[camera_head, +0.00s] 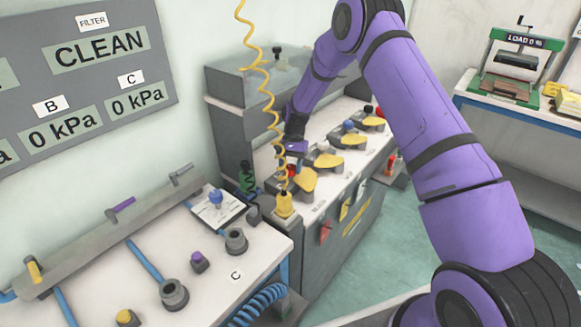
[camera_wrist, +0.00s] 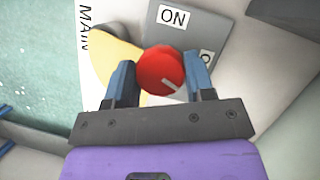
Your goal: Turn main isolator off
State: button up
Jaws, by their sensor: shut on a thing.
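The main isolator shows in the wrist view as a round red knob (camera_wrist: 161,70) with a small pale mark on its face. It sits by a yellow part (camera_wrist: 120,58) and a grey plate (camera_wrist: 205,35). The plate carries an "ON" label, and a second label beside it is partly hidden. "MAIN" is printed on the white strip at left. My gripper (camera_wrist: 163,84) is shut on the red knob, one blue-grey finger on each side. In the head view my gripper (camera_head: 292,160) is at the near end of the grey cabinet, its fingertips hard to make out.
Several similar yellow levers with coloured knobs, such as one yellow lever (camera_head: 347,140), line the cabinet top (camera_head: 372,158). A yellow coiled hose (camera_head: 262,80) hangs close beside my gripper. A white bench (camera_head: 215,265) with fittings stands at left.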

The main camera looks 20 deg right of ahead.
jog(key=o, duration=1.3)
jog(key=shift+c, duration=0.2)
jog(key=shift+r, duration=0.25)
jog(key=r, duration=0.3)
jog(key=shift+s+r, duration=0.1)
jog(key=shift+s, duration=0.15)
jog(key=s+r, duration=0.1)
jog(key=s, duration=1.4)
jog(key=shift+s+r, duration=0.15)
jog(key=shift+s, duration=0.1)
